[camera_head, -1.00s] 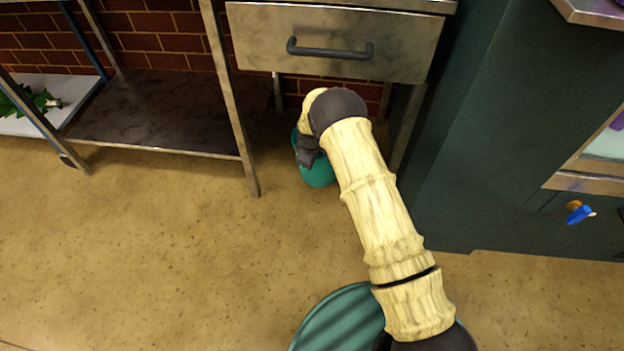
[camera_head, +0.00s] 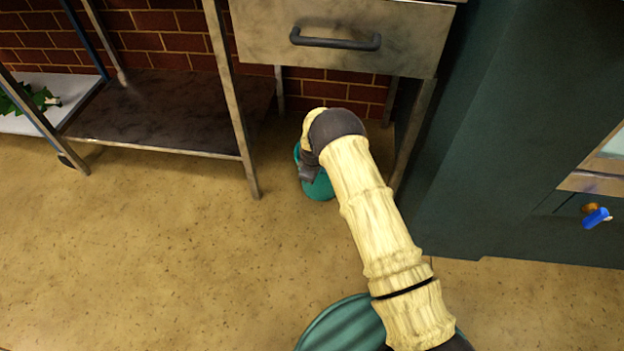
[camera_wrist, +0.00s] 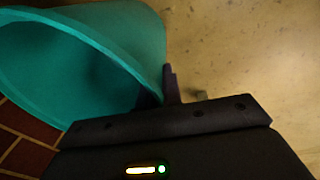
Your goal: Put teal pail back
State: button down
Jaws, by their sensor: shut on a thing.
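The teal pail (camera_head: 319,188) is under the drawer unit, between its legs, partly hidden by my arm. My gripper (camera_head: 308,172) is at its near left side, shut on it. In the wrist view the pail (camera_wrist: 130,30) fills the upper left, its rim and hollow inside showing. My gripper's fingers (camera_wrist: 168,88) are at the rim there, one finger largely hidden behind the pail wall. I cannot tell whether the pail's base touches the floor.
The drawer (camera_head: 335,25) with its dark handle overhangs the spot. A metal leg (camera_head: 235,120) stands to the left and a dark green cabinet (camera_head: 470,150) to the right. A low shelf (camera_head: 165,110) lies further left.

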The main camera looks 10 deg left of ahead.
jog(key=shift+w+r, duration=0.1)
jog(key=c, duration=1.6)
grip_release()
jog(key=shift+o, duration=0.2)
notch_tip(320, 180, up, 12)
jog(key=s+p, duration=0.2)
jog(key=p, duration=0.4)
jog(key=shift+s+d+p, duration=0.25)
jog(key=shift+d+p, duration=0.05)
jog(key=shift+p, duration=0.05)
